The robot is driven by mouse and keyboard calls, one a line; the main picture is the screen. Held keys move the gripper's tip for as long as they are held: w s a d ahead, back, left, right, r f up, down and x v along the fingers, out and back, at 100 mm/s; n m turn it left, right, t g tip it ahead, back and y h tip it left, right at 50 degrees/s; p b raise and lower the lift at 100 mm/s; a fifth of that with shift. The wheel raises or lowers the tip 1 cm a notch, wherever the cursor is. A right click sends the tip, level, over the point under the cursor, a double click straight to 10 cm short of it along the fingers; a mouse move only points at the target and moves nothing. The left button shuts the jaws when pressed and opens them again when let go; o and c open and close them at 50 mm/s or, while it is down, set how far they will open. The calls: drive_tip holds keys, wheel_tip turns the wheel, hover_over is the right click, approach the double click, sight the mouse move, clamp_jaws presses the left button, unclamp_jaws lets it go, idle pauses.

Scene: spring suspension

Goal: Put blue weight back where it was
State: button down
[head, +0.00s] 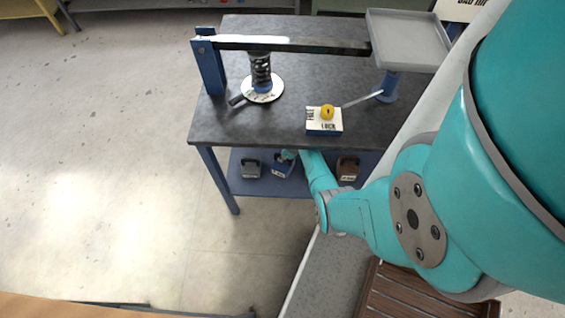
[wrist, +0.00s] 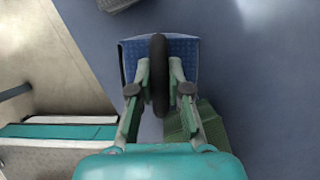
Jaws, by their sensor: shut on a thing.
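The blue weight (wrist: 186,48) has a textured blue top and a dark upright handle (wrist: 160,80). My gripper (wrist: 160,68) is shut on this handle, with one finger on each side. In the head view the blue weight (head: 282,171) is at the lower shelf under the table, and my gripper (head: 288,155) reaches it from the right. It looks slightly turned there. I cannot tell whether its base touches the shelf.
The lower shelf (head: 240,187) also holds a grey weight (head: 251,168) to the left and a brown weight (head: 347,168) to the right. A green block (wrist: 207,122) is close beside my gripper. Above are the tabletop (head: 220,125), a spring (head: 261,70) and a tray (head: 408,38).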

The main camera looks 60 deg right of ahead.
drive_tip(key=shift+w+d+r, duration=0.15)
drive_tip(key=shift+w+d, duration=0.05)
drive_tip(key=shift+d, duration=0.15)
drive_tip(key=shift+f, duration=1.75)
drive_tip(key=c, duration=1.1)
unclamp_jaws()
drive_tip(key=shift+s+a+f, duration=0.1)
drive_tip(key=shift+a+f, duration=0.05)
drive_tip(key=shift+f, duration=0.05)
